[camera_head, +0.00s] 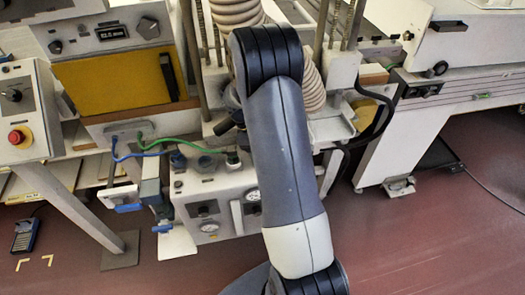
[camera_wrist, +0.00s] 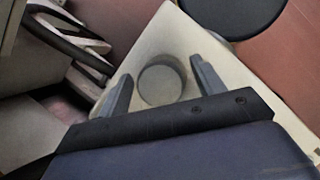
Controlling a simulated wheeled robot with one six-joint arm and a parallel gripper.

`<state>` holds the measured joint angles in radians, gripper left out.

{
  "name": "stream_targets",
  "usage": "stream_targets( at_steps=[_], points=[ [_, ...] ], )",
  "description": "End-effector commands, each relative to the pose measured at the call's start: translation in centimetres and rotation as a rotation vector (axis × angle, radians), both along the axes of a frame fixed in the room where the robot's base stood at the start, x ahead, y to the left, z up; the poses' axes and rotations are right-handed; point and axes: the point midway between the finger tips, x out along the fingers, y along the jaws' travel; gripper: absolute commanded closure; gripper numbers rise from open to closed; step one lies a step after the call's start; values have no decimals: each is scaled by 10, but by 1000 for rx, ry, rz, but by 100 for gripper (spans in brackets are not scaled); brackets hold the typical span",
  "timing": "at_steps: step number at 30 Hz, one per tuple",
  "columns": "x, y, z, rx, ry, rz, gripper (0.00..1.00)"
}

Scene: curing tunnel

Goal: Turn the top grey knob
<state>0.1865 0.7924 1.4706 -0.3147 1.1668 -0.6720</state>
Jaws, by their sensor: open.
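In the wrist view a round grey knob (camera_wrist: 161,84) sits on a cream panel (camera_wrist: 165,35). My gripper (camera_wrist: 161,70) is open, with one dark finger on each side of the knob in the picture. Gaps show between the knob and both fingers. I cannot tell whether the fingertips reach down alongside it. In the head view my arm crosses the middle and hides my gripper. I cannot match the knob to one in that view.
In the head view a white control box (camera_head: 225,200) with gauges, hoses and knobs stands behind my arm. A panel with a red button (camera_head: 16,137) is at left. A white machine (camera_head: 460,45) stands at right. Red floor (camera_head: 420,250) is open at lower right.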

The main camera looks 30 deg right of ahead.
Motion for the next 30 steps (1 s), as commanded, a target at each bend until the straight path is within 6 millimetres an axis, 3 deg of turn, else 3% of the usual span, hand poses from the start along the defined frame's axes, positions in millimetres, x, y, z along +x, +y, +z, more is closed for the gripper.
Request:
stream_targets(
  at_steps=[5, 19, 30],
  points=[
    [0, 0, 6, 0, -2, -1, 36],
    [1, 0, 87, 0, -4, 0, 36],
    [0, 0, 100, 0, 0, 0, 36]
  ],
)
